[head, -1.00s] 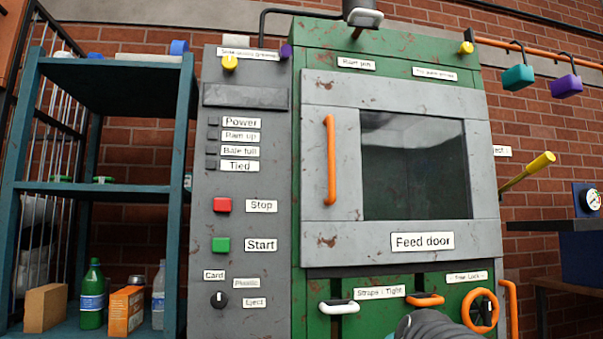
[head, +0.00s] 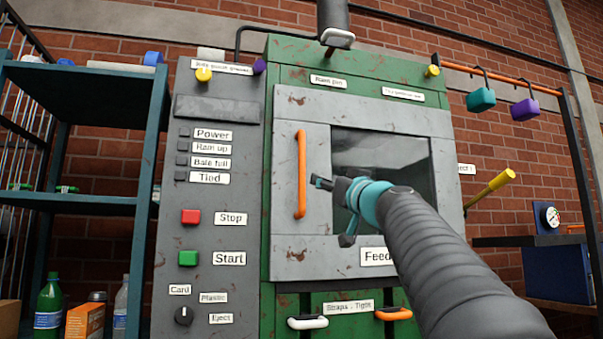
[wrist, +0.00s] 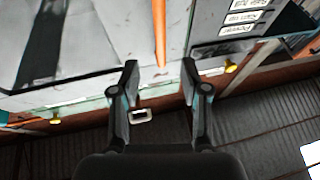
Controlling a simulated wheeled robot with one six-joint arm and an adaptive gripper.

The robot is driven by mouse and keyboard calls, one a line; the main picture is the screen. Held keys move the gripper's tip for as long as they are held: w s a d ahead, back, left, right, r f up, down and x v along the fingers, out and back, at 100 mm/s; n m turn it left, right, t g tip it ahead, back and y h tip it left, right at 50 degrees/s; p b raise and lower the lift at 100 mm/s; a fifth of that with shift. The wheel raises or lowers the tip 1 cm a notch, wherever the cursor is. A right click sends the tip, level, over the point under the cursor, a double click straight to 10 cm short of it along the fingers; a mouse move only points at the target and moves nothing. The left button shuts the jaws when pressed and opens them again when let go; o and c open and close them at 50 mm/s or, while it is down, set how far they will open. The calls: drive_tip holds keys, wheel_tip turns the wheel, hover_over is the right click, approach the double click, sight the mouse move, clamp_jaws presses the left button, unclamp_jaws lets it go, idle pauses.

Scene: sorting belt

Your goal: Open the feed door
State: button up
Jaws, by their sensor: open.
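The feed door (head: 312,262) is a grey panel with a dark window, set in a green machine, and it looks closed. Its upright orange handle (head: 301,175) is on the door's left side. My gripper (head: 318,198) is in front of the window, to the right of the handle, and does not hold it. In the wrist view my gripper (wrist: 160,75) is open, its two fingers apart with nothing between them. The orange handle (wrist: 159,35) shows beyond the fingertips, roughly in line with the gap. My arm hides part of the door's label and lower right.
A grey control panel (head: 230,290) with a red stop button (head: 190,216) and green start button (head: 188,258) stands left of the door. A teal shelf (head: 80,85) is further left. A yellow lever (head: 490,188) juts out at right. Strap handles (head: 308,322) sit below.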

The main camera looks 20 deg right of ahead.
sight(303, 172)
drive_tip(key=p+x, duration=0.8)
drive_tip(key=x, duration=0.4)
drive_tip(key=shift+p+x, duration=0.35)
drive_tip(key=shift+x, duration=0.45)
drive_tip(key=shift+f, duration=0.1)
clamp_jaws()
